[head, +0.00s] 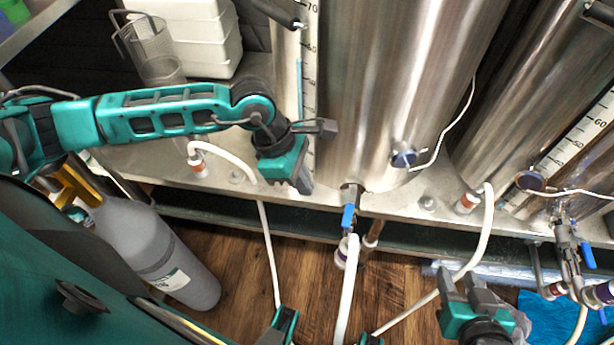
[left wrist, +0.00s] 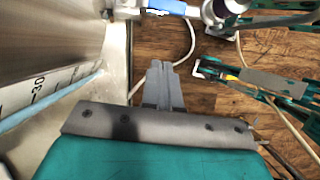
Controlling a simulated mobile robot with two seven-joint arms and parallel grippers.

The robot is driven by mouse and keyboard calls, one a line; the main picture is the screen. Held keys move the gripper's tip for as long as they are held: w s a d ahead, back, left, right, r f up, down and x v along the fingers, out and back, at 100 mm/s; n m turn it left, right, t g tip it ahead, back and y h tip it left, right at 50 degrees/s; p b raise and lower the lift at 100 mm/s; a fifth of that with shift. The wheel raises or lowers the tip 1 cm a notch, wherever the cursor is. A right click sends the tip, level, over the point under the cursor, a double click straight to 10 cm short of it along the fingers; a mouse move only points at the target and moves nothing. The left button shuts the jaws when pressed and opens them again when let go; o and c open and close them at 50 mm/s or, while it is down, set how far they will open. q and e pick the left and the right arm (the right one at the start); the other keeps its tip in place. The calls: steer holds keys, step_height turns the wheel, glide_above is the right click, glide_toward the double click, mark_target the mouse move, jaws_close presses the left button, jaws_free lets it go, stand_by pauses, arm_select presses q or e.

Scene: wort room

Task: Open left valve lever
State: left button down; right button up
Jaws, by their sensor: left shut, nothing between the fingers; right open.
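The left valve (head: 352,190) comes out low on the middle steel tank. Its blue lever (head: 348,217) points down along the outlet, towards a white hose coupling. The blue lever also shows at the top edge of the left wrist view (left wrist: 172,7), partly cut off. My left gripper (head: 304,184) is to the left of the lever and apart from it, close to the tank's front. Its fingers (left wrist: 161,66) are shut with nothing between them. My right gripper (head: 463,284) is open and empty at the lower right, away from the left valve.
A second valve (head: 568,250) with a blue lever is at the far right. White hoses (head: 347,290) hang over the wooden floor (head: 240,260). A grey gas cylinder (head: 160,250) stands at the left. The steel shelf edge (head: 400,205) runs below the tanks.

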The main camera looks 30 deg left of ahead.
mark_target(345, 216)
arm_select(q)
steer(key=w+d+f, duration=0.1)
steer(key=d+f, duration=0.4)
steer(key=d, duration=0.1)
steer(key=shift+f+b, duration=0.25)
steer(key=shift+b, duration=0.15)
steer(key=shift+d, duration=0.15)
steer(key=shift+d, duration=0.9)
